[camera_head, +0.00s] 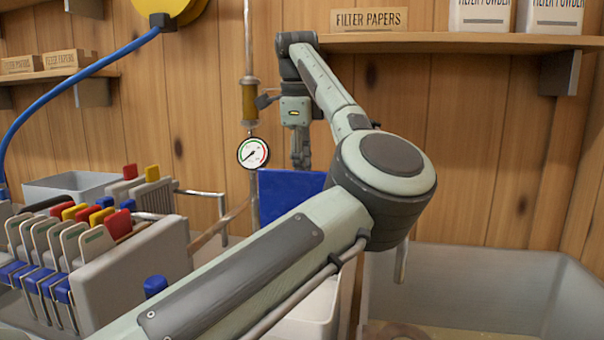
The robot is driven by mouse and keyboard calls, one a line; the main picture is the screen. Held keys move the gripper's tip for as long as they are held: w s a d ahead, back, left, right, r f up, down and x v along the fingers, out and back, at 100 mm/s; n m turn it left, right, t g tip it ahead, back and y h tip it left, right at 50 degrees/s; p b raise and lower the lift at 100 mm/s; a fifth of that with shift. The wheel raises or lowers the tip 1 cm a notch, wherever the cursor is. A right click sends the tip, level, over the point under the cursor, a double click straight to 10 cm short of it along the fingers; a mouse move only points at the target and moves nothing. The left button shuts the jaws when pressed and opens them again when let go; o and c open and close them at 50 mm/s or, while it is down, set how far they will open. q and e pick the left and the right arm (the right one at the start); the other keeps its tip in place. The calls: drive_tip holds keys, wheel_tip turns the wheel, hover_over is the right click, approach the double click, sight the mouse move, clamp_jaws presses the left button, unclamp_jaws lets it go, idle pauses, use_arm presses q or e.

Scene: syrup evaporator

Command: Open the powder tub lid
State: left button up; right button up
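A blue panel, which looks like the powder tub lid (285,192), stands roughly upright near the middle. A white tub (312,308) shows below it, mostly hidden behind my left arm. I cannot see how the panel joins the tub. My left gripper (301,160) points down just above the panel's top edge, with its fingertips close to that edge. I cannot tell whether it touches the panel, or whether the fingers are open or shut. My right gripper is not in view.
A filter press with coloured handles (95,235) stands at left. A pressure gauge (252,153) hangs on a pipe left of my gripper. A large grey basin (480,285) fills the lower right. A shelf (460,42) with filter papers and powder boxes runs above.

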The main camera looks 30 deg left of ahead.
use_arm(q)
wheel_tip(320, 180, up, 11)
drive_tip(key=s, duration=0.2)
drive_tip(key=shift+d, duration=0.2)
drive_tip(key=shift+s, duration=0.1)
